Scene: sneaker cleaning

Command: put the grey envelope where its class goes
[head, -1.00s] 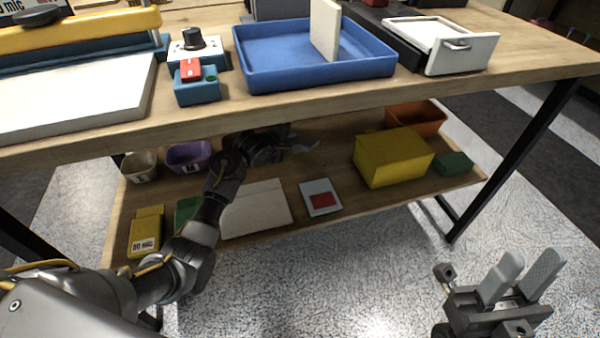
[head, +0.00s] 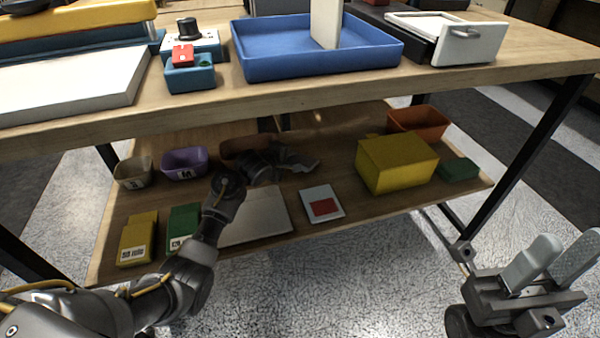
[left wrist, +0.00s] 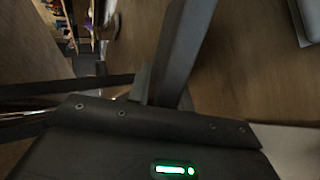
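I cannot pick out a grey envelope with certainty in either view. My left gripper (head: 298,160) reaches in over the lower shelf (head: 345,165), in front of a brown bin (head: 240,147) that it partly hides. In the left wrist view a dark grey bar (left wrist: 182,50) stands over the wood, and I cannot tell whether anything is held. My right gripper (head: 550,262) is at the lower right over the floor, fingers apart and empty. A small beige bin (head: 133,172), a purple bin (head: 184,162) and an orange bin (head: 418,122) stand on the shelf.
The lower shelf also holds a yellow box (head: 396,163), a green box (head: 458,169), a white card with a red patch (head: 322,203), a pale flat slab (head: 262,218) and yellow (head: 138,240) and green packs (head: 184,226). A blue tray (head: 315,62) stands on the tabletop above.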

